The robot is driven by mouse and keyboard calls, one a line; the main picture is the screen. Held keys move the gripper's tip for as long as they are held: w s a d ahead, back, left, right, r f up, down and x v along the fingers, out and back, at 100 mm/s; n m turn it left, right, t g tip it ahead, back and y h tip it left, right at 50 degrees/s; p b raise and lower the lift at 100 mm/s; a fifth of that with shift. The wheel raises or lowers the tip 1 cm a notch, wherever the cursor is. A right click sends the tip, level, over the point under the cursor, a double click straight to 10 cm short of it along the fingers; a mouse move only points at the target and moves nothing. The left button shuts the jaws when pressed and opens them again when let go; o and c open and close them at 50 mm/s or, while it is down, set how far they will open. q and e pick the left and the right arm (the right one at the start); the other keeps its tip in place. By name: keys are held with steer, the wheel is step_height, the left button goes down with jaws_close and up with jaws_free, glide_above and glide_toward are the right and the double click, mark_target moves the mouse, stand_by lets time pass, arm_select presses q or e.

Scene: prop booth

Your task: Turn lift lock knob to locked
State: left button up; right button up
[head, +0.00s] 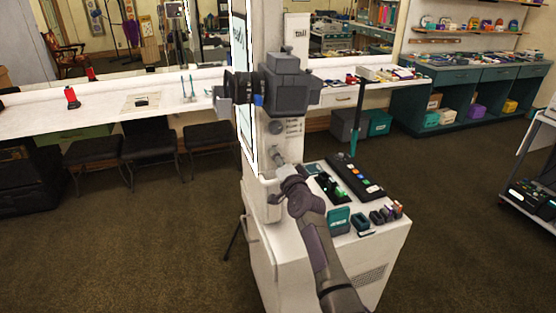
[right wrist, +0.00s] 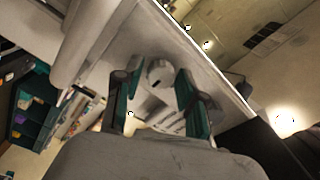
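A round grey knob (head: 275,127) is on the front of the white booth column (head: 262,165), with small printed lines to its right. In the right wrist view a pale round knob (right wrist: 159,72) with a dark mark shows beyond and between my fingertips; I take it for the same knob. I cannot read the knob's setting.
Below right, a white cabinet top holds a black button panel (head: 352,180) and a teal box (head: 338,220). A long white counter (head: 120,105) runs behind.

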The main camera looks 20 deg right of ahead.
steer(key=shift+o, duration=0.7)
steer(key=s, duration=1.2)
steer(key=shift+d+f, duration=0.15)
steer(key=shift+d, duration=0.05)
